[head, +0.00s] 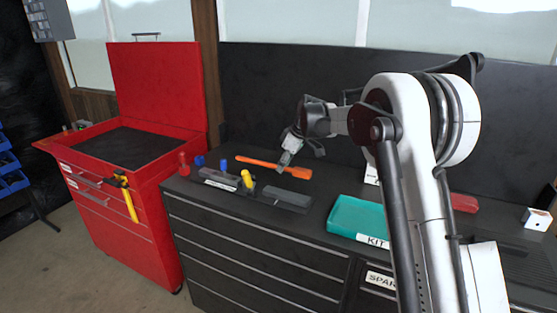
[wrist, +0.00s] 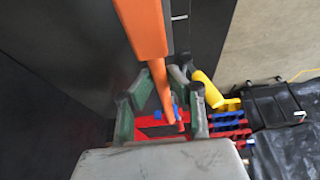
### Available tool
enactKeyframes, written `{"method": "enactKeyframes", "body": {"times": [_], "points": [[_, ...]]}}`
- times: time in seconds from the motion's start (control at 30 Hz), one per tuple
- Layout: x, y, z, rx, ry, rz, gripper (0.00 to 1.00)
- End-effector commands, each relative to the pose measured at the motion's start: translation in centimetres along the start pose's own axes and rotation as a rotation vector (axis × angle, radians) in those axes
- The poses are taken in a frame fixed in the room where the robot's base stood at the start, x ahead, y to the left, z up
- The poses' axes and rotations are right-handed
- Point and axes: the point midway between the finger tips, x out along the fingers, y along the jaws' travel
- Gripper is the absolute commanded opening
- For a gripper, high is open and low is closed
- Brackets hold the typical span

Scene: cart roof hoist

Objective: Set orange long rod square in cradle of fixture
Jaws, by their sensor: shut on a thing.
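The orange long rod (head: 262,164) is over the back part of the dark bench top, lying roughly level from left to right. My gripper (head: 285,160) is shut on it near its right half. In the wrist view the orange rod (wrist: 146,28) runs from the top edge down between the fingers of my gripper (wrist: 162,98), with a thick near end and a thinner shaft. Whether the rod clears the bench I cannot tell. A low dark grey fixture (head: 287,198) sits in front of the rod; its cradle is too small to make out.
A yellow peg (head: 247,179), a blue peg (head: 199,162) and a red peg (head: 184,165) stand at the bench's left. A teal KIT tray (head: 345,213) is to the right. An open red tool cart (head: 128,215) stands left. A dark panel (head: 300,90) rises behind.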

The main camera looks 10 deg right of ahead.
Motion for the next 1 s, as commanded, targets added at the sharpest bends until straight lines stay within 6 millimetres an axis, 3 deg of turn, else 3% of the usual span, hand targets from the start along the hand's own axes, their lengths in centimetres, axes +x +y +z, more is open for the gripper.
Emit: {"method": "enactKeyframes", "body": {"times": [0.1, 0.37, 1.0], "points": [[-1.1, -0.3, 0.7, 0.001, 0.005, 0.0, 0.0], [-1.0, -0.6, 1.6, 0.001, 0.009, 0.0, 0.0], [3.4, -0.6, 3.4, 0.0, 0.009, 0.0, 0.0]]}}
